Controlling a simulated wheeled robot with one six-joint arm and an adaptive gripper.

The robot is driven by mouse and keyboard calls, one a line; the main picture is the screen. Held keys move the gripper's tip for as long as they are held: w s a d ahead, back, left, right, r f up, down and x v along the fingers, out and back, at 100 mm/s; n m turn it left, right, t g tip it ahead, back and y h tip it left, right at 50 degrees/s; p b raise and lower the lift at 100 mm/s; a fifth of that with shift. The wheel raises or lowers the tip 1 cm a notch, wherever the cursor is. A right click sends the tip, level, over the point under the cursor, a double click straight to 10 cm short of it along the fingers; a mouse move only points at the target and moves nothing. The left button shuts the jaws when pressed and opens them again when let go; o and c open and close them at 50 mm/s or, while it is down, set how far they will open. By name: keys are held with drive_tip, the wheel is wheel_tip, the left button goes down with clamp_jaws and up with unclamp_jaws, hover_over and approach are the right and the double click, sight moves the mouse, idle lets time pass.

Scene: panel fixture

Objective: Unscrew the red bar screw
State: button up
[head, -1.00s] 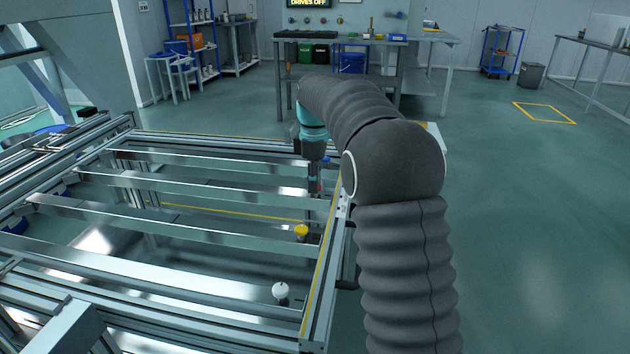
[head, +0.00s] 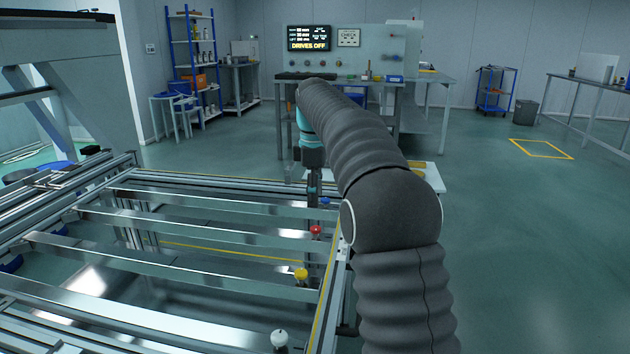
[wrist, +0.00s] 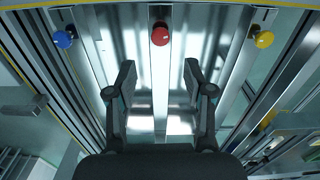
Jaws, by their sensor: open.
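The red bar screw (head: 316,231) has a round red head and sits at the right end of a metal crossbar, beside the fixture's right rail. It also shows in the wrist view (wrist: 160,33) at top centre. My gripper (wrist: 158,72) is open and empty, its two dark fingers apart, with the red head beyond the fingertips and roughly centred between them. In the head view my gripper (head: 314,190) appears above the red screw and apart from it. The fingertips are hard to make out there.
A blue screw (head: 325,201), a yellow screw (head: 301,274) and a white screw (head: 279,339) stand along the same rail. In the wrist view, the blue screw (wrist: 63,38) is left and the yellow screw (wrist: 264,39) right.

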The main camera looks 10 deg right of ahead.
drive_tip(key=shift+r, duration=1.8)
drive_tip(key=shift+s, duration=0.1)
drive_tip(key=s+r+m+t, duration=0.25)
drive_tip(key=s+m, duration=0.45)
drive_tip(key=s, duration=1.2)
drive_tip(key=s+f+m+t, duration=0.3)
drive_tip(key=s+f+m, duration=0.4)
drive_tip(key=s+f, duration=0.7)
drive_tip(key=s, duration=0.4)
drive_tip(key=shift+s+d+f, duration=0.2)
drive_tip(key=shift+s+d, duration=0.1)
drive_tip(key=shift+d, duration=0.05)
